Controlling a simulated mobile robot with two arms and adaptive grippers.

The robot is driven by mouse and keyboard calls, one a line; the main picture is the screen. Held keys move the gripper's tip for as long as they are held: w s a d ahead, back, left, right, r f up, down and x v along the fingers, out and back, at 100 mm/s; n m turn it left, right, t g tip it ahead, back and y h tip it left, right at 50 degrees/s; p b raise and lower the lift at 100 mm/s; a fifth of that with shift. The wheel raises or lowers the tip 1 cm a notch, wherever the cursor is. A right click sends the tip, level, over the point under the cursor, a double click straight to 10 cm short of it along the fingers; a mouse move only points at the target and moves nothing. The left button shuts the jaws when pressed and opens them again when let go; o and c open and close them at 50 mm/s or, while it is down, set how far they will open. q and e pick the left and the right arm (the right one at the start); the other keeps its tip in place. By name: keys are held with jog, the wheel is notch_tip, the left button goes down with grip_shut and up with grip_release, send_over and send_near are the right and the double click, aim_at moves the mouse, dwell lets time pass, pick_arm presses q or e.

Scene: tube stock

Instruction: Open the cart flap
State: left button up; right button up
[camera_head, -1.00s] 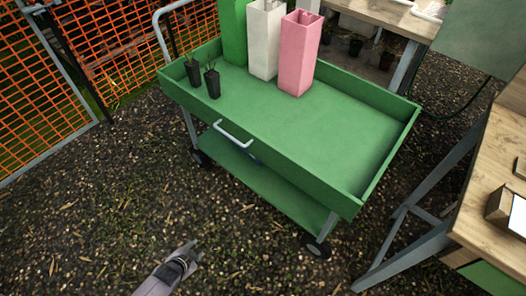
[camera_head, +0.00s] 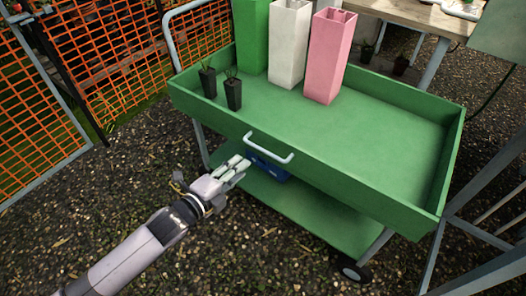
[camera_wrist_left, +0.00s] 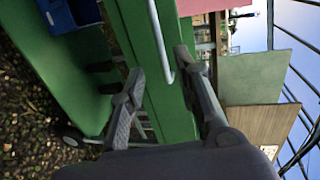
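The green cart (camera_head: 350,185) stands in front of me. Its near side panel, the flap, is upright and carries a white bar handle (camera_head: 268,149). The handle also shows in the left wrist view (camera_wrist_left: 160,40), running between the open fingers' directions. My left gripper (camera_head: 238,168) is just left of and below the handle in the head view. In the left wrist view its two fingers (camera_wrist_left: 158,72) are spread apart, with nothing held between them. I cannot tell how far the fingertips are from the handle. My right gripper is in neither view.
On the cart top stand green, white and pink tall containers (camera_head: 330,55) and two small black pots (camera_head: 233,93). A blue box (camera_head: 268,167) is on the lower shelf. An orange mesh fence (camera_head: 40,120) is at left, a wooden table (camera_head: 415,15) behind. Gravel at front left is clear.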

aim_at(263, 149)
pick_arm(q)
jog(key=shift+b+x, duration=0.85)
jog(key=shift+x, duration=5.1)
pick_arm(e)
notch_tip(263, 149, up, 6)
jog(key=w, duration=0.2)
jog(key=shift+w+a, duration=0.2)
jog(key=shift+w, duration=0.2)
pick_arm(q)
jog(key=shift+a, duration=0.1)
grip_shut()
